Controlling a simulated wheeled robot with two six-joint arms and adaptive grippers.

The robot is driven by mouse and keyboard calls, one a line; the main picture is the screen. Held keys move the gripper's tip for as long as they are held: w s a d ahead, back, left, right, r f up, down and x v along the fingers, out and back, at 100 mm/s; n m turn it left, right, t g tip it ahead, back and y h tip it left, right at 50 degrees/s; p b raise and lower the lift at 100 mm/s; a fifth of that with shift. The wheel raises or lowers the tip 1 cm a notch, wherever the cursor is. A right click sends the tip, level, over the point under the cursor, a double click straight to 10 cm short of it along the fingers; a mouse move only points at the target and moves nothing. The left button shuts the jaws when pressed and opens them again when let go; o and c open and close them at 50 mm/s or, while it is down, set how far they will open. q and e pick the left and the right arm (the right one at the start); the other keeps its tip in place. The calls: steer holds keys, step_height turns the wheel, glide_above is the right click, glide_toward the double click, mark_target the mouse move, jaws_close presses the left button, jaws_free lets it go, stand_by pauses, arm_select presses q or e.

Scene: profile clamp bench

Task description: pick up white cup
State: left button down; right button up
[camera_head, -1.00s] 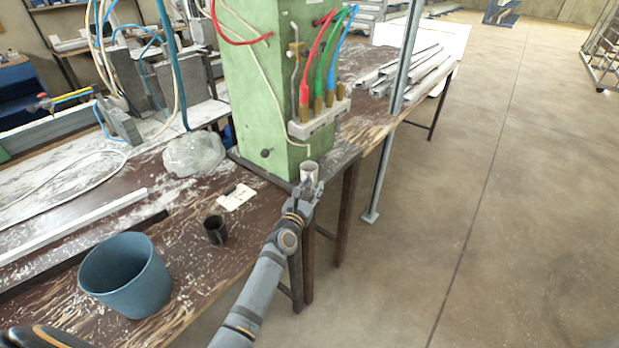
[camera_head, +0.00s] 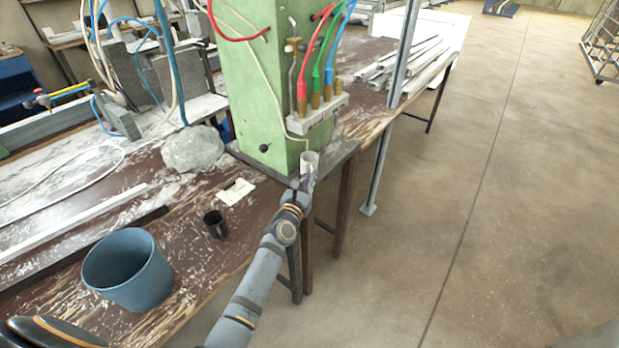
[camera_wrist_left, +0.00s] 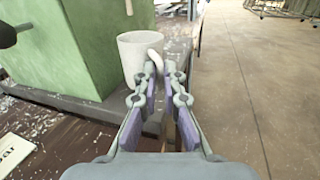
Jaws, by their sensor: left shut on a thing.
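The white cup (camera_head: 309,162) is at the near corner of the green machine column, by the edge of its dark base plate. In the left wrist view the cup (camera_wrist_left: 138,55) is upright, with its handle towards my fingers. My left gripper (camera_head: 306,181) reaches it from the near side. In the wrist view its fingertips (camera_wrist_left: 162,70) are shut around the handle. I cannot tell clearly whether the cup's bottom touches the plate. My right gripper is not in view.
The green column (camera_head: 262,85) stands right behind the cup, with coloured hoses on its side. A blue bucket (camera_head: 130,280), a small black cup (camera_head: 215,225) and a white card (camera_head: 237,191) are on the worn bench. Metal profiles (camera_head: 415,65) lie farther back.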

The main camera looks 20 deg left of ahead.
arm_select(q)
step_height(320, 180, up, 3)
steer(key=shift+f+p, duration=0.2)
steer(key=shift+p, duration=0.85)
arm_select(e)
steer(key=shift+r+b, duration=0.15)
steer(key=shift+b, duration=1.05)
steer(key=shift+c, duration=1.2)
arm_select(q)
steer(key=s+d+f, duration=0.1)
steer(key=s+f, duration=0.1)
steer(key=s, duration=1.3)
steer(key=shift+s+d+f+y, duration=0.15)
steer(key=shift+s+d+y, duration=0.05)
steer(key=shift+s+y, duration=0.1)
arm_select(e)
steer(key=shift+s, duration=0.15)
